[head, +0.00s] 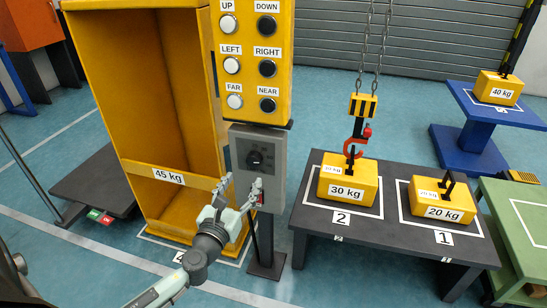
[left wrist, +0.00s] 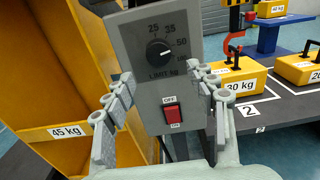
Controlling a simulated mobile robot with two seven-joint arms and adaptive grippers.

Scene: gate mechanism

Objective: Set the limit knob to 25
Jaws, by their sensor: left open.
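The limit knob (left wrist: 159,50) is a black round dial on a grey control box (left wrist: 137,42). Numbers stand around it, 25 at upper left, 35 at top and 50 at right. Its white mark points right, roughly toward 50. In the head view the knob (head: 257,158) is small and dark, on the grey box under the yellow button panel. My left gripper (head: 240,187) is open and empty in front of the lower part of the box. In the left wrist view its two fingers (left wrist: 158,78) stand apart on either side of the box, below the knob. My right gripper is out of view.
A red rocker switch (left wrist: 172,114) marked OFF sits below the knob, between my fingers. A yellow 45 kg cabinet (head: 140,170) stands close on the left. A dark table (head: 345,225) with yellow weights and a hanging red hook (head: 355,143) is on the right.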

